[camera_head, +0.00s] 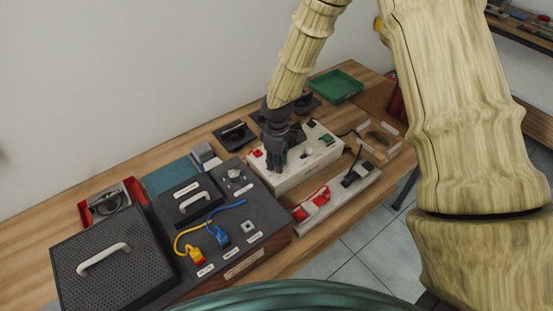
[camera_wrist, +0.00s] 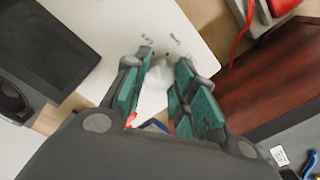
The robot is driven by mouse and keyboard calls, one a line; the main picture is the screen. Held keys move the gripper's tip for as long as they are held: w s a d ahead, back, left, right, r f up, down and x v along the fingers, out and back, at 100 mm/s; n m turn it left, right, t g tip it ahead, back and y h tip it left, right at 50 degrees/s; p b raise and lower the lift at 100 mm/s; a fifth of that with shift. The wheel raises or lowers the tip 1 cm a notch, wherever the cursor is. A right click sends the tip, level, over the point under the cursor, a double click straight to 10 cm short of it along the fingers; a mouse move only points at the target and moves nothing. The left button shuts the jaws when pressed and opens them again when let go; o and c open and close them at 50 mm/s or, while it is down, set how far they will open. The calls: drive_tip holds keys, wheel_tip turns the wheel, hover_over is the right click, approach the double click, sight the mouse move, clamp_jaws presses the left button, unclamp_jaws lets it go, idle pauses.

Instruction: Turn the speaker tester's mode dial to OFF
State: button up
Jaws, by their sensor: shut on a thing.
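The white box (camera_head: 291,180), which looks like the speaker tester, sits on the wooden bench near the middle of the head view. Its pale top (camera_wrist: 160,28) also fills the upper middle of the wrist view, with small dark marks too blurred to read. My gripper (camera_head: 277,165) points down over the left part of this box. In the wrist view my gripper (camera_wrist: 162,72) has its teal-padded fingers on both sides of a white dial (camera_wrist: 158,75) and is shut on it. The fingers partly hide the dial, and its pointed setting cannot be read.
A dark panel (camera_head: 249,220) with yellow and blue plugs lies to the left, and a strip with red clips (camera_head: 320,197) in front. A green tray (camera_head: 335,86) stands behind.

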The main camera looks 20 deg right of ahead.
drive_tip(key=shift+s+f+n, duration=0.1)
drive_tip(key=shift+n, duration=0.9)
drive_tip(key=o, duration=1.1)
drive_tip(key=shift+d, duration=0.1)
drive_tip(key=shift+c, duration=0.2)
drive_tip(key=shift+p, duration=0.3)
drive_tip(key=shift+r, duration=0.45)
wheel_tip(320, 180, up, 11)
